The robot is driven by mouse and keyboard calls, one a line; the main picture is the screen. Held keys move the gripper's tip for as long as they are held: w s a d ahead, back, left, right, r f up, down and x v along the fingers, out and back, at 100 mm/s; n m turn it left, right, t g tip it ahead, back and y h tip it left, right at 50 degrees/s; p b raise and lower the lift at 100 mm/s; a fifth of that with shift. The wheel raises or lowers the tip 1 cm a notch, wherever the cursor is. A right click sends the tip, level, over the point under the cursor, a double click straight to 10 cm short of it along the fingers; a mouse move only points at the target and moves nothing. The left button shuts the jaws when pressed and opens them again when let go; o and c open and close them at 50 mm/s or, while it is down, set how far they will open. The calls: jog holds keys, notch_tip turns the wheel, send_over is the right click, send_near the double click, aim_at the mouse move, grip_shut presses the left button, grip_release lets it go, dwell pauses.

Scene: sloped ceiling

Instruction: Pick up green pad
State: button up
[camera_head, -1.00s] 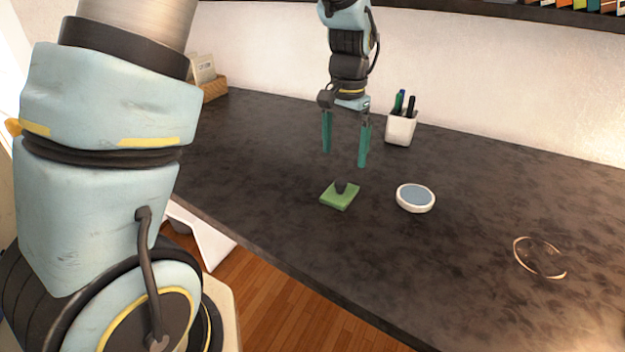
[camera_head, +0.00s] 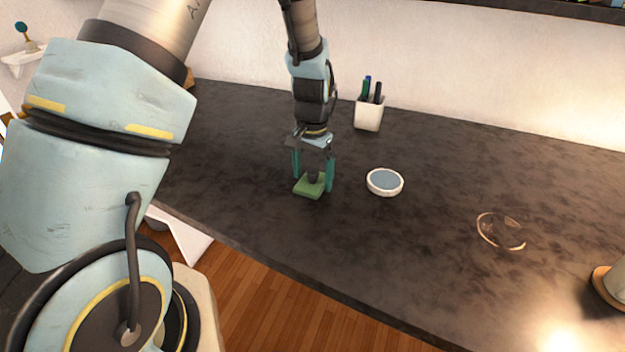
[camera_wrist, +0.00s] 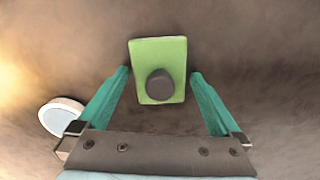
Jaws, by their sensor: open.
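The green pad (camera_head: 309,190) lies flat on the dark countertop, a small square with a dark round knob on top. In the wrist view the green pad (camera_wrist: 159,52) sits between and slightly beyond the fingertips, its knob toward my gripper. My gripper (camera_head: 313,184) is low over the pad with its two teal fingers apart, one on each side. In the wrist view my gripper (camera_wrist: 160,72) is open and empty, with a gap between each finger and the pad.
A white round dish with a blue-grey top (camera_head: 385,182) stands right of the pad. A white cup of pens (camera_head: 369,113) is behind, near the wall. A thin clear glass-like ring (camera_head: 500,232) lies farther right. The countertop's front edge is close to the pad.

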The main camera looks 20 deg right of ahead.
aim_at(313, 170)
jog(key=c, duration=1.1)
notch_tip(313, 170, up, 10)
jog(key=shift+r+b, duration=0.1)
jog(key=shift+b, duration=0.95)
